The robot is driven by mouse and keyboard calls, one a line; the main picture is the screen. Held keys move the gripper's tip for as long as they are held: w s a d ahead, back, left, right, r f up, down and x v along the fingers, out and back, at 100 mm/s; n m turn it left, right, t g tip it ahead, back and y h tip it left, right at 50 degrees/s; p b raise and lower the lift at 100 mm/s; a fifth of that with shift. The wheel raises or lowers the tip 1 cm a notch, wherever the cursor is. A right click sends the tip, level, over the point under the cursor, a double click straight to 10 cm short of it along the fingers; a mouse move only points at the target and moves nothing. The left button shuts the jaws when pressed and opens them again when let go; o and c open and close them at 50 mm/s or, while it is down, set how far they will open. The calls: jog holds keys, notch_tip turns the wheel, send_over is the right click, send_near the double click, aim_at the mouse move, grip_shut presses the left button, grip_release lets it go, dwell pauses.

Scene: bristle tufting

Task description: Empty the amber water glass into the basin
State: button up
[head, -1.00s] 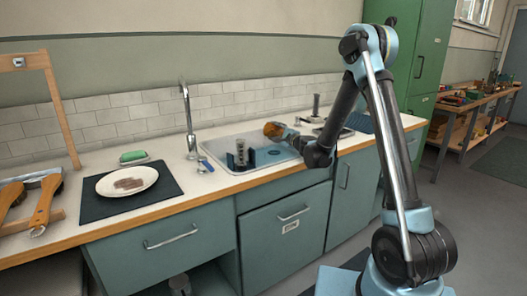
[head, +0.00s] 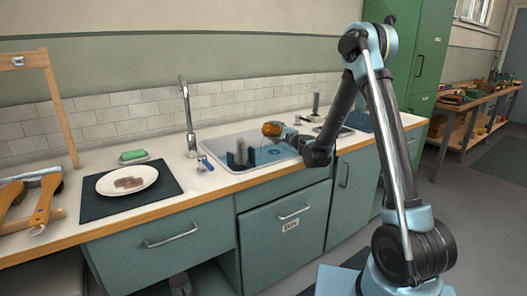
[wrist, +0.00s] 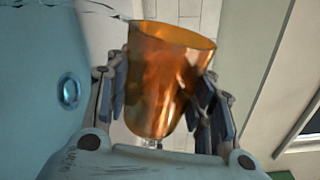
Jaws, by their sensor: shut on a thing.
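The amber water glass (head: 271,129) is held above the right part of the sink basin (head: 220,142). In the wrist view the glass (wrist: 165,75) sits between the two fingers of my gripper (wrist: 165,100), which is shut on it. Judged by the sideways wall behind it, the glass lies roughly on its side. Its rim shows at the top of the wrist view. In the head view my gripper (head: 285,132) reaches in from the right. I cannot tell whether water is in the glass or flowing out.
A dark upright item (head: 241,154) stands in the basin. The tap (head: 188,120) rises at its left rear. A plate (head: 127,181) on a dark mat and a green sponge (head: 133,155) are further left. Small items stand right of the basin.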

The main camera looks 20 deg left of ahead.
jog(key=shift+s+a+r+n, duration=0.25)
jog(key=shift+s+a+n, duration=0.05)
jog(key=shift+n, duration=0.3)
jog(key=shift+f+n+p, duration=0.35)
jog(key=shift+n+p, duration=0.3)
jog(key=shift+n, duration=0.15)
dwell(0.6)
jog(key=shift+s+a+r+n, duration=0.15)
jog(key=shift+n, duration=0.25)
